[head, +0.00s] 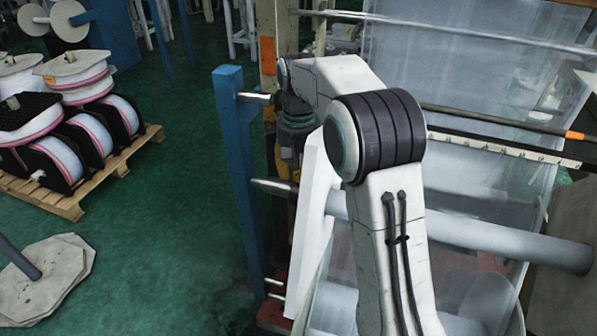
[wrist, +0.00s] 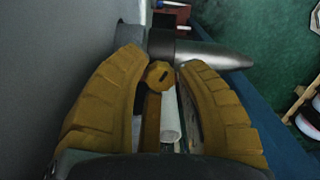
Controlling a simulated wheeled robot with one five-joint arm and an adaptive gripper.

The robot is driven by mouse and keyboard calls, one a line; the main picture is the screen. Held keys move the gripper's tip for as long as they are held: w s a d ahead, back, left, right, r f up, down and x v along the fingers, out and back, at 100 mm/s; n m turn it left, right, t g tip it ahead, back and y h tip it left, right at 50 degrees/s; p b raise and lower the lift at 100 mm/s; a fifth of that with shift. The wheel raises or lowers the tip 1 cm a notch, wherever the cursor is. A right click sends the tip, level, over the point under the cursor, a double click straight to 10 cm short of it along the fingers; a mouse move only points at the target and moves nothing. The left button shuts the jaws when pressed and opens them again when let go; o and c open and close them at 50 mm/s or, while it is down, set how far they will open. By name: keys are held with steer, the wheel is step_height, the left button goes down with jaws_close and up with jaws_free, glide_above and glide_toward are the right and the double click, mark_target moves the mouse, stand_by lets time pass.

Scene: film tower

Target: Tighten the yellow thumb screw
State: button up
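The ribbed yellow-brown fingers stand close on both sides of the knob. I cannot tell whether they touch it.
A pointed metal shaft (wrist: 213,54) lies just beyond the fingertips. A blue post (head: 238,170) stands beside my arm, with film rollers (head: 470,232) to the right. Spools on a pallet (head: 75,207) stand at left; green floor between is clear.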

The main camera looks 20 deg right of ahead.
jaws_close()
stand_by(0.3)
steer(key=m+p, duration=0.2)
steer(key=m, duration=0.2)
steer(key=shift+m, duration=0.4)
steer(key=m, duration=0.5)
steer(key=shift+s+f+m+p, duration=0.1)
steer(key=shift+m+p, duration=0.2)
steer(key=shift+o, duration=2.1)
jaws_free()
